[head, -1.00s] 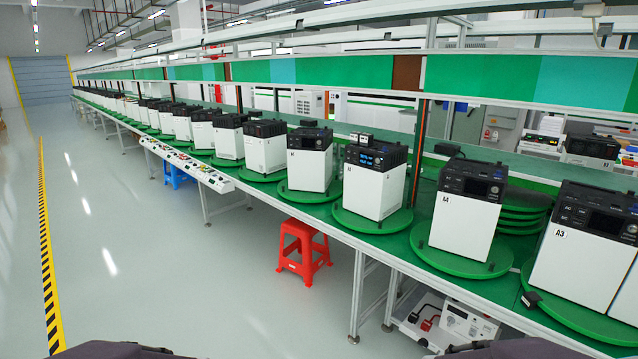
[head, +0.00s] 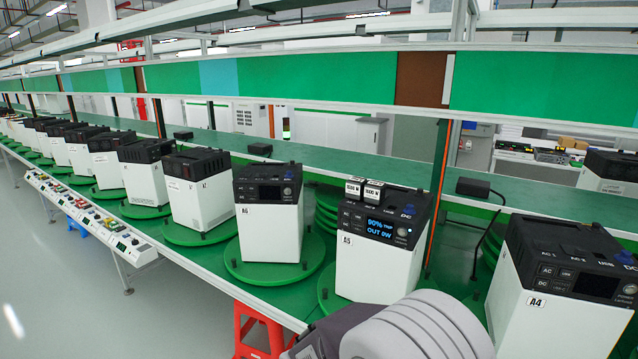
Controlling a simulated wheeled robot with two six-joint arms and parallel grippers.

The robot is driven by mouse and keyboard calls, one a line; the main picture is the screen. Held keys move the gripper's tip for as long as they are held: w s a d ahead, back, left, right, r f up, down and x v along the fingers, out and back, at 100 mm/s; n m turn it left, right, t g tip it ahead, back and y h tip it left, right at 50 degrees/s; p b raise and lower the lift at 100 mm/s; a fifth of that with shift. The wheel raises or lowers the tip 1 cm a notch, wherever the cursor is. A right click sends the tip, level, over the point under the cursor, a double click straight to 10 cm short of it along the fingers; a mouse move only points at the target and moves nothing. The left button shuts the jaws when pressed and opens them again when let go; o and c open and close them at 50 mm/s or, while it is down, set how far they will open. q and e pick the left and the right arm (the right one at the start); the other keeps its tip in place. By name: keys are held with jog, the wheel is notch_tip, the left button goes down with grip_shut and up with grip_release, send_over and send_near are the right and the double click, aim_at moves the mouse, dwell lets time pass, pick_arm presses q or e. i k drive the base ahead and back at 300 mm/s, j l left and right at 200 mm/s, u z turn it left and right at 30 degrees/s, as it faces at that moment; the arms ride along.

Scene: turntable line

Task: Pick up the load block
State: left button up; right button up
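Two small dark blocks with white label faces, likely the load blocks, sit side by side on top of the power station marked A5: a left one (head: 354,187) and a right one (head: 374,192). Their label print is too small to read surely. The A5 power station (head: 372,262) is white with a black top, and its lit screen reads 90% and OUT 0W. A grey and white rounded part of my own arm rises at the bottom centre, in front of A5's lower edge. No fingertips of either gripper show.
The station marked A6 (head: 269,230) stands left of A5 on a green turntable (head: 243,268), and A4 (head: 553,325) stands to the right. Dark adapters, one with a cable (head: 473,187), lie on the rear shelf. A red stool (head: 262,335) is below the bench edge.

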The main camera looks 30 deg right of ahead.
aim_at(355, 186)
jog(key=i+j+z, duration=0.15)
jog(key=i+z, duration=0.25)
jog(key=i+j+z, duration=0.9)
jog(key=z, duration=0.35)
jog(key=i+j+z, duration=0.2)
jog(key=z, duration=0.3)
jog(key=i+j+z, duration=0.1)
jog(key=z, duration=0.4)
jog(key=j+z, duration=0.7)
jog(key=z, duration=0.3)
jog(key=j+z, duration=0.3)
jog(key=z, duration=0.2)
